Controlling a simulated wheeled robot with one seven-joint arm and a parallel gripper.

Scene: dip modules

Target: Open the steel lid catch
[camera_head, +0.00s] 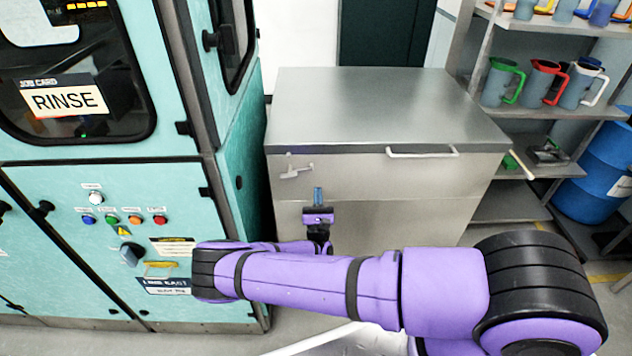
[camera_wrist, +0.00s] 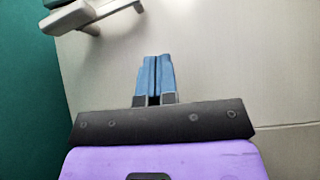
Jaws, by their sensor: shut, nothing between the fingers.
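The steel lid catch (camera_head: 296,172) is a small metal lever on the upper left of the steel cabinet's front, just under the lid (camera_head: 385,100). In the wrist view the catch (camera_wrist: 88,16) shows at the top left, with its arm pointing right. My gripper (camera_head: 318,190) is below and a little right of the catch in the head view. Its blue fingers (camera_wrist: 154,75) are together with nothing between them, and they are apart from the catch. The lid lies flat on the cabinet and has a white bar handle (camera_head: 422,153) on its front edge.
A teal machine (camera_head: 228,190) with buttons stands close on the left of the cabinet (camera_head: 400,195). Shelves on the right hold several jugs (camera_head: 541,82), with a blue drum (camera_head: 597,170) beside them. The space in front of the catch looks clear.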

